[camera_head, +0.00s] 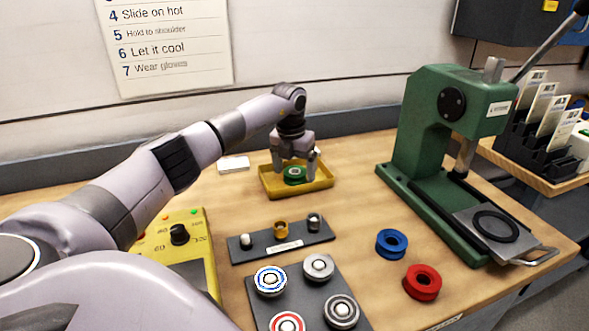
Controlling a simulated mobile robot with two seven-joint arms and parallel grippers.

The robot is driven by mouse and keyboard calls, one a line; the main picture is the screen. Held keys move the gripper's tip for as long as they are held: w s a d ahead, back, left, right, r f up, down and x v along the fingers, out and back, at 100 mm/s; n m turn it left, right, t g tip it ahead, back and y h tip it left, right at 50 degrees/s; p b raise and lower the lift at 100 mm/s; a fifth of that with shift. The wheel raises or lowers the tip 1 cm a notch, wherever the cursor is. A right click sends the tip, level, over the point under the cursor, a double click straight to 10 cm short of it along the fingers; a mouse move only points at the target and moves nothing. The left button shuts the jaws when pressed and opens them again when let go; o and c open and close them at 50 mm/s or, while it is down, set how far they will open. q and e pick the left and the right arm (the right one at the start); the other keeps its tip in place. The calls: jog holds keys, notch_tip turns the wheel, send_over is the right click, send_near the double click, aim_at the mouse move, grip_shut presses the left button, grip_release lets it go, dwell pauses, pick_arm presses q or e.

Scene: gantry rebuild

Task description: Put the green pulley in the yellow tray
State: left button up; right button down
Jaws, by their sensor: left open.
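The green pulley (294,176) lies inside the yellow tray (318,187), near its middle, towards the back of the wooden bench. My left gripper (296,168) hangs just above the tray, pointing down, with its fingers apart over the pulley. The fingertips partly hide the tray's back and the pulley's edges; I cannot tell if they touch the pulley. My right gripper is not in the picture.
A green press (425,140) stands to the right. A blue pulley (391,243) and a red pulley (422,282) lie in front of it. A dark plate (302,294) holding several round parts, a small rack (320,237) and a yellow box (205,245) stand in front.

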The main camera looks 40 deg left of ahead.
aim_at(291, 176)
pick_arm(q)
notch_tip(291, 176, up, 12)
jog(key=s, duration=0.1)
jog(key=shift+s+d+f+b, duration=0.15)
jog(key=shift+s+d+b, duration=0.15)
jog(key=shift+b, duration=0.05)
dwell(0.4)
